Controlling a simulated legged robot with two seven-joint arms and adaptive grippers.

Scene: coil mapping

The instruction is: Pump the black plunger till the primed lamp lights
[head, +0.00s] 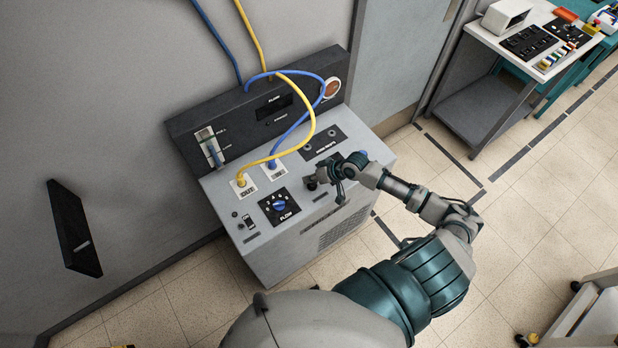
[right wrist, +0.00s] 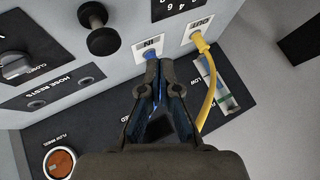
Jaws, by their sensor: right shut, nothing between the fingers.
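The black plunger (right wrist: 103,40) is a round knob on a short stem on the sloped top of the grey machine. It is a dark knob (head: 310,183) in the head view, just left of my right gripper (head: 331,176). My right gripper is shut and empty, its fingertips (right wrist: 154,62) together beside the plunger, apart from it in the right wrist view. In that view the fingers overlap the blue hose's plug (right wrist: 150,81). A small lamp (head: 267,123) beside a hard-to-read label on the black back panel looks dark. My left gripper is out of view.
A yellow hose (head: 312,110) and a blue hose (head: 288,133) arch above the machine's top (head: 232,202). A blue flow dial (head: 280,205) is at the front left. A flow gauge (head: 210,147) and a round orange-red piece (head: 332,87) are on the back panel.

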